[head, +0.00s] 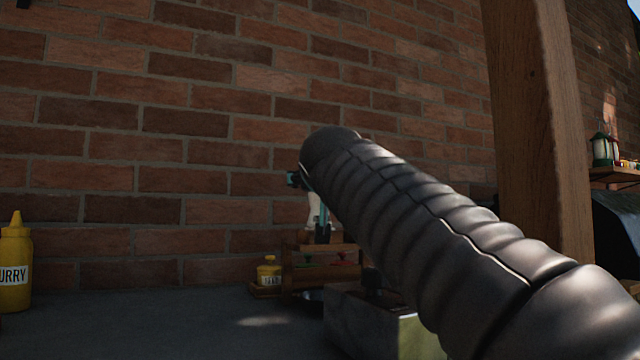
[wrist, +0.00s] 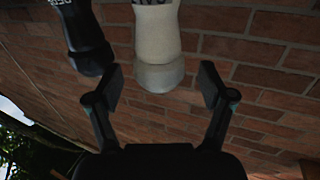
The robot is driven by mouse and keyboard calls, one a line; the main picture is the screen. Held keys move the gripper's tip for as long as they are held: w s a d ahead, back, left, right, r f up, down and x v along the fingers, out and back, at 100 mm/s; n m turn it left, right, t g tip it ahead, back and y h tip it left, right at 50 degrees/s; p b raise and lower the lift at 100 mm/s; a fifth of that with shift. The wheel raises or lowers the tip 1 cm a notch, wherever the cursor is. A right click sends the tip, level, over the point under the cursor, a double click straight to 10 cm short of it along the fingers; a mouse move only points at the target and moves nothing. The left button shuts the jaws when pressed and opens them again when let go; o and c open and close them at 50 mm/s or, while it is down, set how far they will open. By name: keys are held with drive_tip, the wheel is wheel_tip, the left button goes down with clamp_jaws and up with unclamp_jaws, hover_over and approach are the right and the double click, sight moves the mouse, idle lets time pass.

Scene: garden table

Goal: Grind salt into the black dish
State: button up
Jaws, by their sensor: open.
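A white mill (wrist: 156,38) shows in the wrist view between and just beyond the fingers of my gripper (wrist: 164,85). The fingers are spread apart, and I see no clear contact with the mill. A black mill (wrist: 84,38) stands beside it, to the left of the left finger. Lettering on both is cut off. In the head view the white mill (head: 312,208) shows partly behind my gripper, above a wooden rack. A dark, low, round-edged thing (head: 308,296) at the rack's foot may be the black dish; it is mostly hidden.
The wooden rack (head: 300,279) holds small green and red items. A small yellow jar (head: 269,274) is left of it, and a yellow curry bottle (head: 15,265) stands far left. A grey block (head: 365,325) is in front. The brick wall is close behind; the left-middle tabletop (head: 150,320) is clear.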

drive_tip(key=s, duration=0.9)
drive_tip(key=shift+s+d, duration=0.15)
drive_tip(key=shift+s, duration=0.05)
